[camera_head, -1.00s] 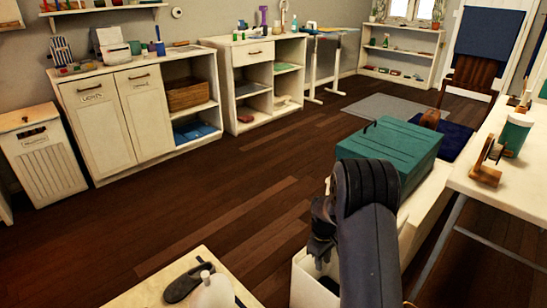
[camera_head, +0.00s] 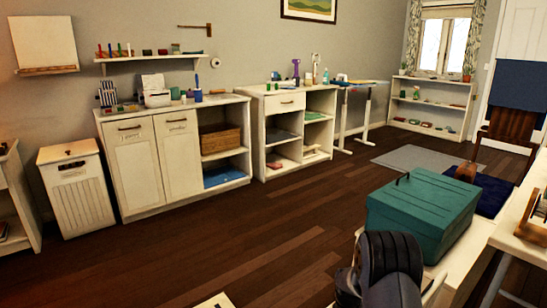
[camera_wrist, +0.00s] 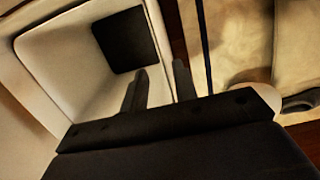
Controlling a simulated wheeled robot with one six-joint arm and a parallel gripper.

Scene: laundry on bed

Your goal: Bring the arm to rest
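My arm (camera_head: 388,268) shows at the bottom right of the head view, with its dark rounded link nearest. My gripper is below the frame there. In the wrist view my gripper (camera_wrist: 160,68) shows two dark fingers with a gap between them and nothing held. The fingers overlap the view of a white open bin (camera_wrist: 62,52). A black square patch (camera_wrist: 127,38) shows inside that bin; I cannot tell what it is.
A teal box (camera_head: 420,215) sits right of my arm on a pale surface. A white desk edge (camera_head: 520,240) is at the far right. White cabinets (camera_head: 150,165) and a hamper (camera_head: 76,190) line the wall. The dark wood floor (camera_head: 230,250) between is clear.

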